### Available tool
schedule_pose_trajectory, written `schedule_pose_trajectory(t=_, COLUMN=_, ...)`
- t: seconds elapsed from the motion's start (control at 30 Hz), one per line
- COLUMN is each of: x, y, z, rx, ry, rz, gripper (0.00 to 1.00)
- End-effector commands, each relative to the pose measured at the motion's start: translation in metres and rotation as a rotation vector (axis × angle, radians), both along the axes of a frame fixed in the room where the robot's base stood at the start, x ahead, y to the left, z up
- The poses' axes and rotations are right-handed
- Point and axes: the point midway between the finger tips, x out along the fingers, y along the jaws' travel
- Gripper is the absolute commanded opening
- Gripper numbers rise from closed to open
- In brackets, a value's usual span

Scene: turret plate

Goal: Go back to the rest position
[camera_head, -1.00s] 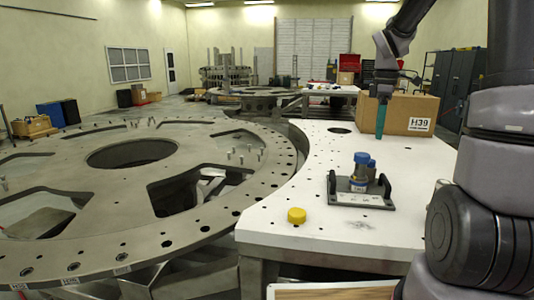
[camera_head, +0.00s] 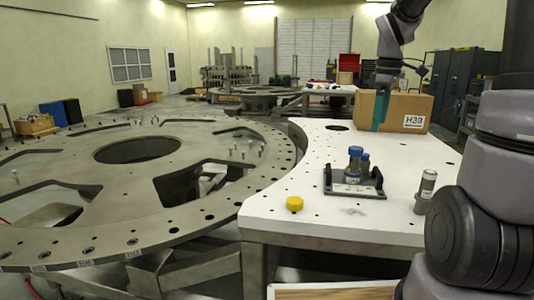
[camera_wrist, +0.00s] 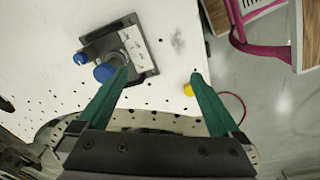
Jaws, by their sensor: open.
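My gripper (camera_head: 381,112) is raised at the back of the white table, in front of a cardboard box marked H39 (camera_head: 402,110). In the wrist view my gripper (camera_wrist: 160,75) has its teal fingers spread wide, with nothing held between them. The white table (camera_head: 310,220) carries a dark fixture tray (camera_head: 372,190) with blue-capped parts (camera_head: 355,160) in it. The tray (camera_wrist: 142,58) and a blue cap (camera_wrist: 103,72) also show in the wrist view, near the left finger.
A yellow cap (camera_head: 294,204) lies near the table's front left. A silver cylinder (camera_head: 426,188) stands at the right, near my arm. The large round turret plate (camera_head: 60,170) spreads out at the left.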

Motion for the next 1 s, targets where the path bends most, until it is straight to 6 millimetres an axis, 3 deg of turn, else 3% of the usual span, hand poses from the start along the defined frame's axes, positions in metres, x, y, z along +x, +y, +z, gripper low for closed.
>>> schedule_pose_trajectory(t=0.27, x=-0.042, y=0.021, z=0.034, rx=0.055, ry=-0.122, rz=-0.290, gripper=1.00)
schedule_pose_trajectory(t=0.5, x=-0.110, y=0.047, z=0.066, rx=0.253, ry=-0.279, rz=-0.737, gripper=1.00)
schedule_pose_trajectory(t=0.7, x=-0.157, y=0.060, z=0.075, rx=0.479, ry=-0.335, rz=-1.063, gripper=1.00)
schedule_pose_trajectory(t=0.83, x=-0.173, y=0.064, z=0.076, rx=0.573, ry=-0.337, rz=-1.178, gripper=1.00)
schedule_pose_trajectory(t=1.0, x=-0.178, y=0.065, z=0.076, rx=0.605, ry=-0.334, rz=-1.218, gripper=1.00)
